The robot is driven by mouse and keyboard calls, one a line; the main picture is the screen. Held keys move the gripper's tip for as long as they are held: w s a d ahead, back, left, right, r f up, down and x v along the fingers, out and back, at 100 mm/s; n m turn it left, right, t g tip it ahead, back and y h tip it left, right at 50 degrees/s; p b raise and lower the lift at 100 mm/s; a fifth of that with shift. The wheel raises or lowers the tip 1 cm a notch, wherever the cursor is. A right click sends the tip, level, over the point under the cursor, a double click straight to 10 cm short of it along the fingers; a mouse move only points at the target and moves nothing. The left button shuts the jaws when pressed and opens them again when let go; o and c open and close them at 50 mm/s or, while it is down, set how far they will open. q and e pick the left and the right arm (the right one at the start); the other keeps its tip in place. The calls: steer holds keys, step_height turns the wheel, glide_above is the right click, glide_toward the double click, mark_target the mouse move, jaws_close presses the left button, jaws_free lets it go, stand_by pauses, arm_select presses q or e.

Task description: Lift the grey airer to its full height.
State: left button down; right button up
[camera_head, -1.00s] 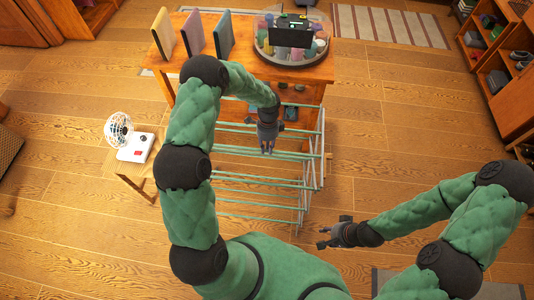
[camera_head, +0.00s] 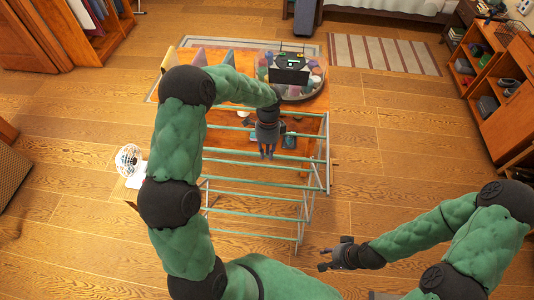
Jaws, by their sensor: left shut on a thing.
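The grey airer (camera_head: 252,162) stands in front of me as a frame of thin pale rails with a side frame on its right. My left gripper (camera_head: 267,155) is shut on one of its upper cross rails, near the middle. The fingers and wrist cover part of that rail. My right gripper (camera_head: 325,256) is open and empty, in front of the airer at its lower right, apart from it. My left arm hides part of the airer's left side.
Wooden shelves (camera_head: 505,95) stand at the right. Floor right of the airer is clear.

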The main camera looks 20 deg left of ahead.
arm_select(q)
steer(key=shift+w+r, duration=0.1)
steer(key=shift+w, duration=0.05)
steer(key=c, duration=1.1)
jaws_free()
steer(key=r, duration=0.4)
steer(key=w+r, duration=0.1)
steer(key=r, duration=0.2)
steer(key=w+r, duration=0.1)
steer(key=r, duration=0.3)
steer(key=shift+a+r, duration=0.35)
steer(key=shift+f, duration=0.1)
